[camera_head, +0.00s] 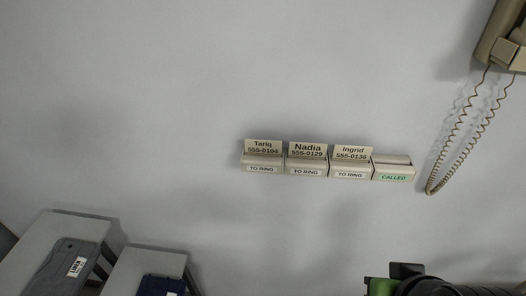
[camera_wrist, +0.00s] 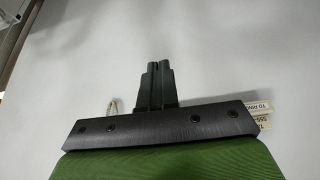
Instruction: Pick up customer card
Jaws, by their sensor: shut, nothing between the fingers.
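Three customer cards stand side by side in small beige holders labelled "TO RING": Tariq (camera_head: 263,146), Nadia (camera_head: 307,149) and Ingrid (camera_head: 352,152). To their right is a holder labelled "CALLED" (camera_head: 393,168), with no card showing in it. In the wrist view, my gripper (camera_wrist: 156,66) is shut and empty, in front of a plain pale surface. Part of a card and a "TO RING" label (camera_wrist: 260,106) show at the right edge there, apart from the fingertips and mostly hidden by my wrist. In the head view my arm shows at the lower right, below the holders.
A beige telephone (camera_head: 505,38) is at the upper right, and its coiled cord (camera_head: 452,148) hangs close to the "CALLED" holder. Two grey stands (camera_head: 85,225) with dark folded items are at the lower left. The pale surface around the holders is bare.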

